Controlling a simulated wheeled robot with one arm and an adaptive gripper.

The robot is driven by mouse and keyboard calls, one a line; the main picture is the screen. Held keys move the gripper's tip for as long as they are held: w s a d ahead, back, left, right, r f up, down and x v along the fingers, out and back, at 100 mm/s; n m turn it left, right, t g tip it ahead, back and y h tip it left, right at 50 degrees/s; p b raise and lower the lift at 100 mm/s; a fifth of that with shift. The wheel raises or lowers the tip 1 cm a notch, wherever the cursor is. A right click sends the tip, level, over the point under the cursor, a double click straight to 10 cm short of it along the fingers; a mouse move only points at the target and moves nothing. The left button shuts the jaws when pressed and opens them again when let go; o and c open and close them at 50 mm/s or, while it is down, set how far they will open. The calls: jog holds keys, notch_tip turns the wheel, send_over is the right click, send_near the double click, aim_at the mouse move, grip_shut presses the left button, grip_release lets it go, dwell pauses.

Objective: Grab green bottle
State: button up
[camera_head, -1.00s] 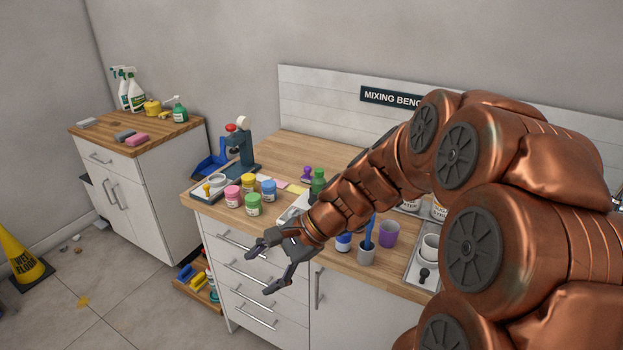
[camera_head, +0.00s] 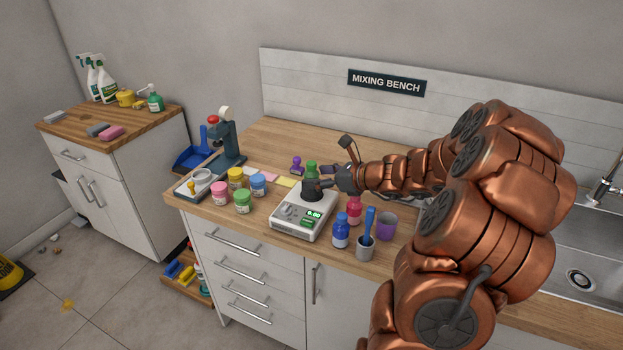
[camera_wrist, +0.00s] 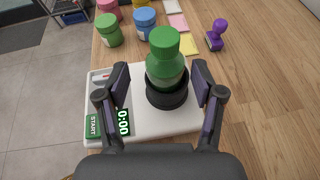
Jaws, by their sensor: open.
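The green bottle (camera_wrist: 166,62) has a green cap and a pale label. It appears upright at the black round pan (camera_wrist: 167,98) of the white scale (camera_wrist: 150,126); whether it stands on the pan or behind it I cannot tell. In the head view, the green bottle (camera_head: 312,168) shows only in part, behind my gripper (camera_head: 331,165). My gripper is open and empty. In the wrist view, its fingers (camera_wrist: 161,80) are spread left and right of the bottle, with gaps on both sides.
A red bottle (camera_head: 354,210), a blue bottle (camera_head: 341,232), a grey cup (camera_head: 366,247) and a purple cup (camera_head: 387,226) stand right of the scale. A green jar (camera_head: 242,202) and other jars stand left. A purple stamp (camera_wrist: 216,34) stands behind right.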

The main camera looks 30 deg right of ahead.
aim_at(305, 175)
jog(key=shift+d+p+x, duration=0.1)
jog(key=shift+p+x, duration=0.3)
jog(key=shift+x, duration=0.9)
jog(key=shift+d+p+x, duration=0.15)
jog(key=shift+p+x, duration=0.2)
jog(key=shift+x, duration=1)
jog(key=shift+w+r, duration=0.1)
jog(key=shift+c, duration=0.4)
